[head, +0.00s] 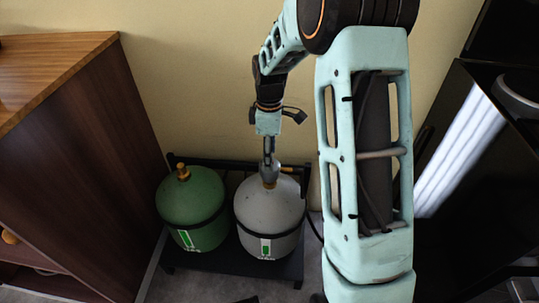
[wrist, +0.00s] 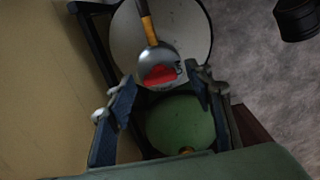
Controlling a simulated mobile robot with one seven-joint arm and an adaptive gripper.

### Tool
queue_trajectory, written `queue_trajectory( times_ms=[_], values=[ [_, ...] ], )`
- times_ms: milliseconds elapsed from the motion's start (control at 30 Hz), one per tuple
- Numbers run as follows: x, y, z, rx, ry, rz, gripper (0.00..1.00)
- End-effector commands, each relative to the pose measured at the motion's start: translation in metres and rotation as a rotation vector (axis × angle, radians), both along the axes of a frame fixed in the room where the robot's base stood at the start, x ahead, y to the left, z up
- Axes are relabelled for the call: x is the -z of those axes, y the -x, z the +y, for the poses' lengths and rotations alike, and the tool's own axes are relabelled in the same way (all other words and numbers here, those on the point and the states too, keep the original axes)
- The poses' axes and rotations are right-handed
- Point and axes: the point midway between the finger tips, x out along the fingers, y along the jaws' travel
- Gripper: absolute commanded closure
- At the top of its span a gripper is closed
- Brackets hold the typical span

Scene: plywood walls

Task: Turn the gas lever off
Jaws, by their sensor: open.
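A grey gas cylinder (head: 268,222) stands on a dark rack beside a green cylinder (head: 190,212). In the wrist view, a grey rounded valve head (wrist: 152,58) with a red part (wrist: 158,75) sits over the grey cylinder (wrist: 185,30). A yellow-orange stem (wrist: 148,30) joins it; I cannot tell for certain which piece is the lever. My gripper (head: 269,155) points down above the grey cylinder's top. In the wrist view its fingers are spread, with the red part just beyond and between the tips. Nothing is held.
The dark rack's rail (head: 215,163) runs behind the cylinders, near the cream wall (head: 190,90). A wooden cabinet (head: 85,170) stands at the left. A black appliance (head: 490,180) stands at the right. The green cylinder also shows in the wrist view (wrist: 180,122).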

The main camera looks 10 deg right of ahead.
Motion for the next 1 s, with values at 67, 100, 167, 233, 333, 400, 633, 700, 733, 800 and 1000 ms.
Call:
queue_trajectory(
  times_ms=[67, 100, 167, 233, 333, 400, 633, 700, 733, 800, 1000],
  values=[
    [-0.0002, 0.0000, 0.0000, 0.000, 0.000, 0.000, 0.53],
    [-0.0003, 0.0000, 0.0000, 0.000, 0.000, 0.000, 0.58],
    [-0.0003, 0.0000, 0.0000, 0.000, 0.000, 0.000, 0.64],
    [-0.0004, -0.0001, 0.0000, 0.000, 0.000, 0.000, 0.72],
    [-0.0004, -0.0001, 0.0001, 0.000, 0.000, 0.000, 0.83],
    [-0.0004, -0.0001, 0.0001, 0.000, 0.000, 0.000, 0.91],
    [-0.0010, 0.0000, 0.0001, 0.011, 0.000, 0.000, 0.94],
    [-0.0014, 0.0000, 0.0002, 0.027, 0.000, 0.000, 0.94],
    [-0.0017, 0.0001, 0.0003, 0.035, 0.000, 0.000, 0.94],
    [-0.0022, 0.0002, 0.0005, 0.063, 0.000, 0.001, 0.94],
    [-0.0032, 0.0003, 0.0004, 0.192, 0.000, 0.001, 0.94]
  ],
)
